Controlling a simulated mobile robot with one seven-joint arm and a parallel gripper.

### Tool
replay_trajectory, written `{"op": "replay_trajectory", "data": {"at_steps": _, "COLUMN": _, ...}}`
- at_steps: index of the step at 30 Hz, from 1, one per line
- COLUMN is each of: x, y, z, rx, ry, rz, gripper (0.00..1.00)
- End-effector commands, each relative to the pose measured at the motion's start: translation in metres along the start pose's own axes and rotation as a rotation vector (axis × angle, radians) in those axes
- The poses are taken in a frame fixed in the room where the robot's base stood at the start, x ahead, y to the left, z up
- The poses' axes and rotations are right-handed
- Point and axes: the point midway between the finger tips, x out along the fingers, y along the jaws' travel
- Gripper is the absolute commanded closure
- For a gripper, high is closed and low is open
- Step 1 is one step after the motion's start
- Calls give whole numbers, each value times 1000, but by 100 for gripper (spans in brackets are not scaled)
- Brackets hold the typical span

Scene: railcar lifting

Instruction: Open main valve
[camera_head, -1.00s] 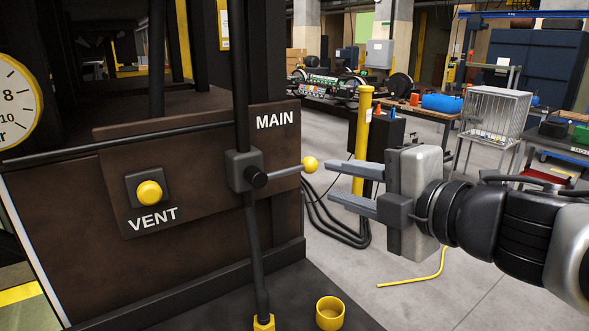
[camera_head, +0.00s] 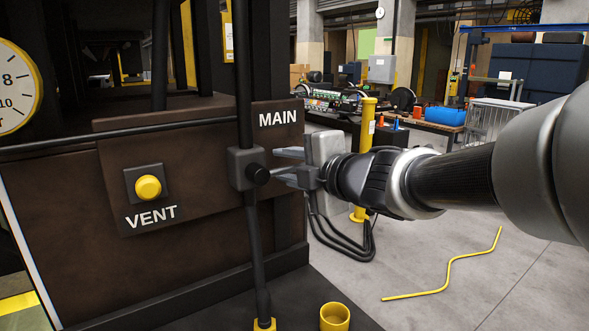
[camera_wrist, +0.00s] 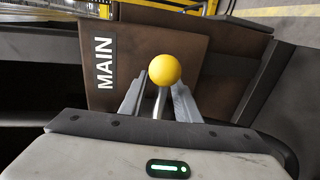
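The main valve (camera_head: 247,169) is a dark block on a vertical pipe, below the white MAIN label (camera_head: 278,119). Its lever has a yellow ball knob (camera_wrist: 165,70), seen in the wrist view. The metal lever rod (camera_wrist: 160,103) lies between the two fingers of my gripper (camera_wrist: 158,95). The fingers stand apart on either side, with gaps visible. In the head view my gripper (camera_head: 285,163) is right beside the valve, and it hides the yellow knob there.
A yellow VENT button (camera_head: 148,187) is on the panel left of the valve. A yellow cup-like ring (camera_head: 334,317) stands on the dark ledge below. A yellow post (camera_head: 366,130) and black hoses (camera_head: 345,238) are behind my gripper. A yellow cord (camera_head: 447,285) lies on open floor.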

Motion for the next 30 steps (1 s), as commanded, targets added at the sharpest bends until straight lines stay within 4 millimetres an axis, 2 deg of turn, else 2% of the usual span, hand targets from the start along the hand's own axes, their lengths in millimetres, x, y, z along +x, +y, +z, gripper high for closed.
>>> {"op": "replay_trajectory", "data": {"at_steps": 9, "x": 3, "y": 0, "z": 0, "rx": 0, "ry": -1, "rz": 0, "gripper": 71}}
{"op": "replay_trajectory", "data": {"at_steps": 14, "x": 2, "y": 0, "z": 0, "rx": 0, "ry": -1, "rz": 0, "gripper": 98}}
{"op": "replay_trajectory", "data": {"at_steps": 15, "x": 2, "y": 0, "z": 0, "rx": 0, "ry": -1, "rz": 0, "gripper": 100}}
{"op": "replay_trajectory", "data": {"at_steps": 25, "x": 4, "y": 0, "z": -1, "rx": 5, "ry": 0, "rz": 0, "gripper": 100}}
{"op": "replay_trajectory", "data": {"at_steps": 30, "x": 9, "y": -2, "z": -8, "rx": 29, "ry": 5, "rz": 0, "gripper": 100}}
